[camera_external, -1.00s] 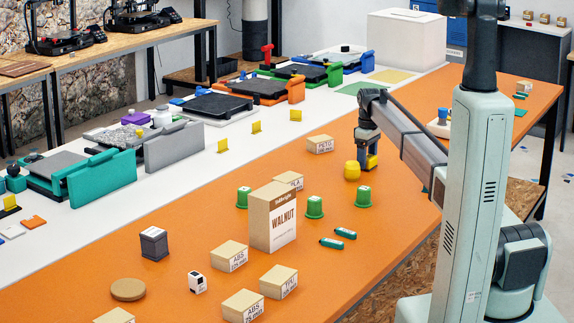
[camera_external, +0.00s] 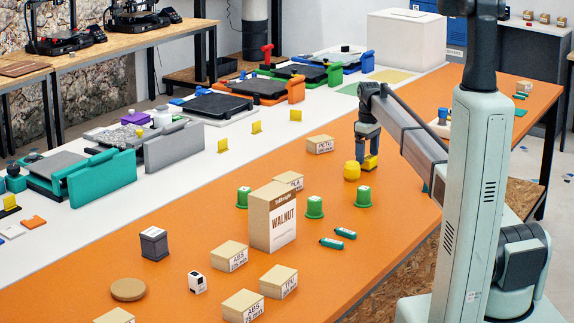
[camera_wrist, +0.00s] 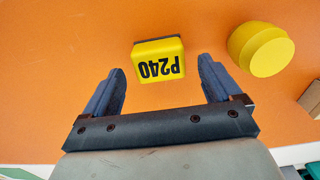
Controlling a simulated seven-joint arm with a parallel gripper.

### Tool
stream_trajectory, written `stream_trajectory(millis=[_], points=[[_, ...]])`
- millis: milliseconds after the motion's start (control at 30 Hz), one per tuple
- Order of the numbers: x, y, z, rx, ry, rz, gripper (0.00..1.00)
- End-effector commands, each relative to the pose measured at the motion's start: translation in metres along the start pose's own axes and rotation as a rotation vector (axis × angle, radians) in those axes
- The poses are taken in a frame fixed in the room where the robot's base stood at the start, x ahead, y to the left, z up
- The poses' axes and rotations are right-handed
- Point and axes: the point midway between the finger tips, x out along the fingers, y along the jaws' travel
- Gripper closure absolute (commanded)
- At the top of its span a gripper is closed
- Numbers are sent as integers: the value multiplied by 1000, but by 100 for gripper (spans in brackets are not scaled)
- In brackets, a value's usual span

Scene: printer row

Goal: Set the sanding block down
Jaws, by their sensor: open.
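The sanding block is yellow with a dark underside and is marked P240. It lies on the orange tabletop in the wrist view (camera_wrist: 159,62), and it also shows in the external view (camera_external: 370,163), directly below my gripper (camera_external: 368,151). In the wrist view my gripper (camera_wrist: 161,70) is open, with one dark finger on each side of the block and visible gaps to both. Nothing is held between the fingers.
A round yellow jar (camera_external: 351,171) stands close beside the block and shows in the wrist view (camera_wrist: 260,50). A PETG box (camera_external: 320,145) is behind it to the left.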

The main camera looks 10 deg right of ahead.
Motion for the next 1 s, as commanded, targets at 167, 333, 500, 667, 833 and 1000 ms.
stream_trajectory(millis=[167, 333, 500, 667, 833, 1000], points=[[-36, 0, 0, 0, 1, 1, 9], [-66, 0, -1, 0, 1, 1, 9], [-87, 0, 0, 0, 0, 0, 9], [-98, 0, 0, 0, 0, 0, 9], [-100, 0, 0, 0, -1, -1, 9], [-100, 0, 0, 0, -1, -1, 9]])
